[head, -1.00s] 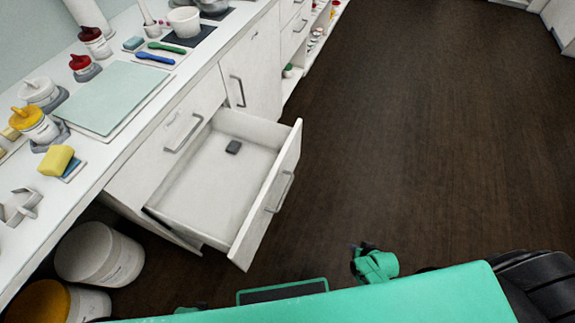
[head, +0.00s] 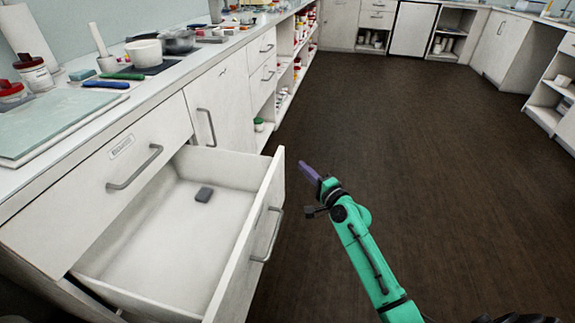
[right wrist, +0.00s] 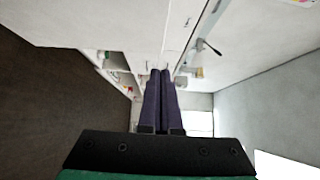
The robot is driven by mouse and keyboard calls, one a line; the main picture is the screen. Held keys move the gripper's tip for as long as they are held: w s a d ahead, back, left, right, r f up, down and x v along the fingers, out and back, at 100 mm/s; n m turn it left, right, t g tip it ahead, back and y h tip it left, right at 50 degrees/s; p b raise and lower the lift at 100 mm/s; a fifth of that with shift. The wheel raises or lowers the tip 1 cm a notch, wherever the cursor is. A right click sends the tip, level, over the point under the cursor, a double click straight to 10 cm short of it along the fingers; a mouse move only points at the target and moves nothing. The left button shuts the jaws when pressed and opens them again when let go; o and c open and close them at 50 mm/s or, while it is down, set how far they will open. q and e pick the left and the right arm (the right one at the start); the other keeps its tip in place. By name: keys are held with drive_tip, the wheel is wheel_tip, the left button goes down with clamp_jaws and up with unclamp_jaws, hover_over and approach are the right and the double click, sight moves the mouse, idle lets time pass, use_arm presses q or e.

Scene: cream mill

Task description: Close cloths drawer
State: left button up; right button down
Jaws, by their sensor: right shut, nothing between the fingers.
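A white drawer (head: 250,245) stands pulled far out of the cabinet below the counter in the head view. Its front panel carries a grey bar handle (head: 268,236). My right gripper (head: 308,171) is shut and empty. In the head view it appears just right of the drawer front, apart from the handle. Its purple fingers are together in the right wrist view (right wrist: 161,100). My left gripper is not in view.
Above the open drawer is a shut, labelled drawer (head: 110,180); its label is too small to read. A shut cabinet door (head: 220,105) stands beyond it. The counter holds a board (head: 40,130), jars and bowls. The dark floor (head: 410,130) at right is clear.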

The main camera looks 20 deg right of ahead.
sight(281, 156)
drive_tip(key=w+a, duration=0.1)
drive_tip(key=w, duration=0.1)
drive_tip(key=w+a, duration=0.1)
drive_tip(key=a, duration=0.1)
drive_tip(key=shift+w, duration=0.4)
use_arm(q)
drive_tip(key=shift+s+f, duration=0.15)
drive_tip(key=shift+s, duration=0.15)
use_arm(e)
drive_tip(key=shift+w+a, duration=0.3)
drive_tip(key=shift+a, duration=0.1)
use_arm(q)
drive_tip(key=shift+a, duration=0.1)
use_arm(e)
drive_tip(key=shift+a, duration=0.1)
